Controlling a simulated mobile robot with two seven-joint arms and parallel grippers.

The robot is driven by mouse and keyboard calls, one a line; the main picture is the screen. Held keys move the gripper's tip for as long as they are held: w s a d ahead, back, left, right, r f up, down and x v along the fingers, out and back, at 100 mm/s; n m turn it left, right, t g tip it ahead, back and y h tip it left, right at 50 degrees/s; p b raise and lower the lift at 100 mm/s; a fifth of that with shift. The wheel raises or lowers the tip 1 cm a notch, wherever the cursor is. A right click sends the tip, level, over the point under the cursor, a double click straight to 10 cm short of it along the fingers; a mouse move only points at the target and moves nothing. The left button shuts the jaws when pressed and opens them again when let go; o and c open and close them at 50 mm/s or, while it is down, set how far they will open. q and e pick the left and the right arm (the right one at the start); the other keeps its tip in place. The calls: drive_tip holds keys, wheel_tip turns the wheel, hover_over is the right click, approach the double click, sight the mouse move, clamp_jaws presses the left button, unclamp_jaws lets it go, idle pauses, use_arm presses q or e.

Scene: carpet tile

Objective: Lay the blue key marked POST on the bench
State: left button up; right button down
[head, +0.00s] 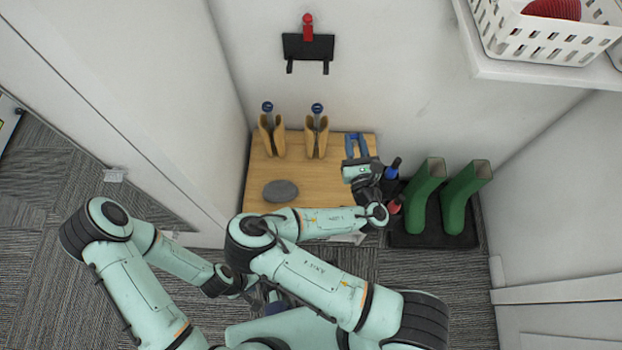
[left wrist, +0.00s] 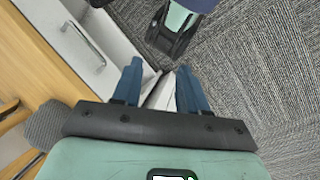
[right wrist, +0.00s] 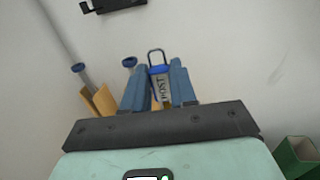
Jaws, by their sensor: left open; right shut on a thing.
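The blue key marked POST (right wrist: 161,88) is between the blue fingers of my right gripper (right wrist: 158,88), its metal loop upward and its lettering facing the camera. In the head view my right gripper (head: 357,144) is at the right back part of the wooden bench (head: 260,172); the key is too small to make out there. I cannot tell the key's height above the bench. My left gripper (left wrist: 157,88) is open and empty, with a white surface and grey carpet beyond its fingers. In the head view it is low in the middle, mostly hidden by my arms.
Two tan upright pieces (head: 266,140) with blue-topped rods stand at the bench's back. A grey rounded object (head: 281,191) lies front left. A wall hook rack (head: 296,47) holds a red item. Green boots (head: 424,198) stand on a black tray (head: 405,238) at right. The bench's middle is clear.

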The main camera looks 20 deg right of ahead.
use_arm(q)
wheel_tip(320, 180, down, 10)
drive_tip(key=w+b, duration=0.2)
drive_tip(key=b, duration=0.7)
drive_tip(key=shift+a+t, duration=0.3)
drive_tip(key=shift+t, duration=0.1)
use_arm(e)
drive_tip(key=s+d+f+m+h, duration=0.1)
drive_tip(key=d+f+m+h, duration=0.1)
drive_tip(key=d+f, duration=0.3)
drive_tip(key=shift+s+d+h, duration=0.25)
drive_tip(key=shift+d+h, duration=0.35)
drive_tip(key=shift+d, duration=0.45)
use_arm(q)
drive_tip(key=w+a+f+t+y+b, duration=0.2)
drive_tip(key=w+a+f+b, duration=0.2)
drive_tip(key=w+f+b, duration=0.3)
use_arm(e)
wheel_tip(320, 180, down, 20)
drive_tip(key=shift+f, duration=0.1)
use_arm(q)
drive_tip(key=shift+n+g, duration=0.5)
drive_tip(key=s+f, duration=0.3)
drive_tip(key=shift+s+a, duration=0.1)
drive_tip(key=shift+a, duration=0.3)
